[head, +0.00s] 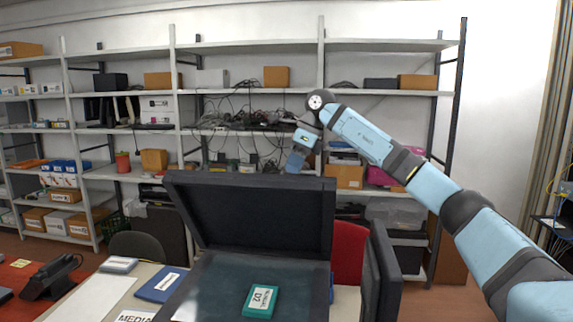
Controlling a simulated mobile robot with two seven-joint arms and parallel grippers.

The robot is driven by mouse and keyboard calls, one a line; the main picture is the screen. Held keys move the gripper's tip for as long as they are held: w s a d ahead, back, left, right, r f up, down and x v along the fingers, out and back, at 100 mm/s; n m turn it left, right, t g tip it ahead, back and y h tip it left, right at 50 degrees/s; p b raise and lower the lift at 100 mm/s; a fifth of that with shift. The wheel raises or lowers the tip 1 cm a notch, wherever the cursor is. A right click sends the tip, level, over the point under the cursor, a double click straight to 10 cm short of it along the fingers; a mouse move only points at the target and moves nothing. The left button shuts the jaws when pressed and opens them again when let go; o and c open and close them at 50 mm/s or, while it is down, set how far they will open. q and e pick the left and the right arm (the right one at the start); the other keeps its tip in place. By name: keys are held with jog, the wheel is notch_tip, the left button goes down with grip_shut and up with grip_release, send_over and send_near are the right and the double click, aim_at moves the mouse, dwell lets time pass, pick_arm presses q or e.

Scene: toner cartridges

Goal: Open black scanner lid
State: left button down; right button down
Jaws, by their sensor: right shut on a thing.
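The black scanner lid (255,212) stands raised and tilted back, with its inner side facing me. Below it lies the scanner bed (215,280), with a dark glass surface. A teal box (261,301) labelled "D2" rests on the glass. My right arm comes in from the right, and my right gripper (295,163) points down at the lid's top edge, right of its middle. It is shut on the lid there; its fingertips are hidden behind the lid. My left gripper is not in view.
A dark upright panel (381,272) stands just right of the scanner. A blue booklet (159,284) and papers lie on the table to the left. A red chair (349,250) and a dark chair (140,247) are behind. Shelves (250,93) with boxes and cables fill the back wall.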

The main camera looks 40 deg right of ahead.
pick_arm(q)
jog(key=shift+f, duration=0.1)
pick_arm(e)
jog(key=shift+d+f, duration=0.15)
jog(key=shift+f, duration=0.3)
jog(key=c, duration=1.4)
grip_release()
jog(key=shift+f, duration=0.1)
jog(key=shift+o, duration=1.2)
jog(key=shift+w+d+f, duration=0.1)
jog(key=shift+w+d, duration=0.15)
jog(key=shift+d, duration=0.1)
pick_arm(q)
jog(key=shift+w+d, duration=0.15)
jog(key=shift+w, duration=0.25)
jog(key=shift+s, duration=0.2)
pick_arm(e)
jog(key=shift+r, duration=0.25)
